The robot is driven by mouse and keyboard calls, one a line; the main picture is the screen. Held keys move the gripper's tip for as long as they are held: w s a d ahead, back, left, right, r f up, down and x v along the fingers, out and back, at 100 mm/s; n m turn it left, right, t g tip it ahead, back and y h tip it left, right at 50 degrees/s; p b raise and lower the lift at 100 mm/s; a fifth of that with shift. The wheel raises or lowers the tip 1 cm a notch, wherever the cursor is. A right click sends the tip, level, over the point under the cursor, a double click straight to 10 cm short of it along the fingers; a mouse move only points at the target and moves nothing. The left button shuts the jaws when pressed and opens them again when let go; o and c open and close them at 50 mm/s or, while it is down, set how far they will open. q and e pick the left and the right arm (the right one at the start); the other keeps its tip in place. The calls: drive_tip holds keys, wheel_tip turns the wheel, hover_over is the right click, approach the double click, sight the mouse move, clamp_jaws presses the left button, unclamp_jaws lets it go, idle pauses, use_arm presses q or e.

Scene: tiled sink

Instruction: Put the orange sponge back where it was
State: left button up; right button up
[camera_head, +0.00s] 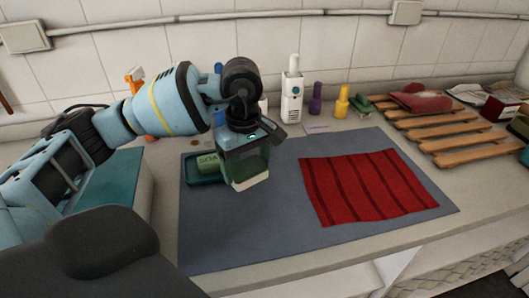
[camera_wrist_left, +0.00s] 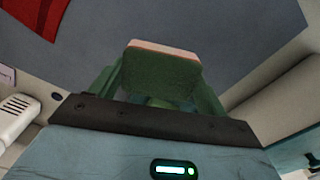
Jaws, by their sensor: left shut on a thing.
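The sponge (camera_wrist_left: 164,68) is in the left wrist view, with a dark green face and a pale orange-pink edge. It is held between the two green fingers of my left gripper (camera_head: 246,165). In the head view the sponge (camera_head: 250,182) shows mostly as a pale lower edge below the fingers. The gripper is shut on it and points down over the grey mat, just right of a dark teal soap dish. I cannot tell whether the sponge touches the mat. My right gripper is not in view.
The teal dish (camera_head: 203,180) holds a green soap bar (camera_head: 208,162). A red striped cloth (camera_head: 368,187) lies on the grey mat (camera_head: 240,240). Bottles, including a white one (camera_head: 292,95), stand behind. A wooden rack (camera_head: 450,130) is at right. The mat's front is clear.

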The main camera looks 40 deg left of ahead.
use_arm(q)
drive_tip(key=w, duration=0.3)
drive_tip(key=w+a, duration=0.1)
drive_tip(key=w, duration=0.2)
drive_tip(key=w+a+f, duration=0.1)
drive_tip(key=w, duration=0.2)
drive_tip(key=shift+w+a, duration=0.25)
drive_tip(key=shift+w, duration=0.15)
drive_tip(key=shift+w, duration=0.25)
drive_tip(key=shift+a+f+p, duration=0.1)
drive_tip(key=shift+f+p, duration=0.25)
drive_tip(key=shift+f, duration=1.4)
drive_tip(key=shift+f, duration=0.2)
drive_tip(key=o, duration=0.7)
drive_tip(key=shift+o, duration=0.3)
drive_tip(key=shift+r, duration=0.1)
